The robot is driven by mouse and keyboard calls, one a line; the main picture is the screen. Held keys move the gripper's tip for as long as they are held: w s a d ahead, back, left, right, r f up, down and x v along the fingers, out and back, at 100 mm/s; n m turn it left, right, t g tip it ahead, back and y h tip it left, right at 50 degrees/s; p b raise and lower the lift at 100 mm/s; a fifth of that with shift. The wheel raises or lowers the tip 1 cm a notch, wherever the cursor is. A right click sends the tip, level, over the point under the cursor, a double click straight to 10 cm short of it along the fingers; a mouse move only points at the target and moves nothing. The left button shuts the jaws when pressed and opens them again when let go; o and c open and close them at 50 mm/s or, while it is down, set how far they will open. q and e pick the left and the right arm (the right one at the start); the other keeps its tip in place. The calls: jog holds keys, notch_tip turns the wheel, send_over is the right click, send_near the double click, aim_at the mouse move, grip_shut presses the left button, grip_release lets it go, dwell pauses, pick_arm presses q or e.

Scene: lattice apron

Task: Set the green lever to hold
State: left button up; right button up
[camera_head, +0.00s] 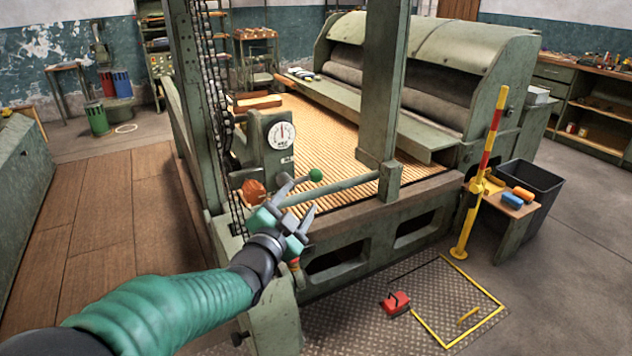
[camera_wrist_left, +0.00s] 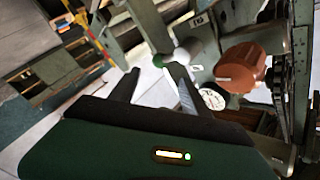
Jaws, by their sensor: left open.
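The green lever's round knob (camera_head: 316,175) stands out beside the dial post at the front of the machine. In the left wrist view the green knob (camera_wrist_left: 181,56) shows beyond the fingertips, with a pale part beside it. My left gripper (camera_head: 301,194) is open, just in front of and below the knob in the head view. Its two fingers (camera_wrist_left: 155,76) are spread with nothing seen between them touching the knob. I cannot read the lever's position marks. My right gripper is out of view.
A grey post with a white dial (camera_head: 281,135) and an orange-brown knob (camera_head: 254,190) are close by; the knob also shows in the wrist view (camera_wrist_left: 242,66). A chain (camera_head: 216,110) hangs left. A green rail (camera_head: 345,189) crosses right of the gripper.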

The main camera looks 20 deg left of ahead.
aim_at(313, 179)
pick_arm(q)
jog(key=w, duration=1.2)
jog(key=shift+w+a+f, duration=0.1)
jog(key=shift+a, duration=0.1)
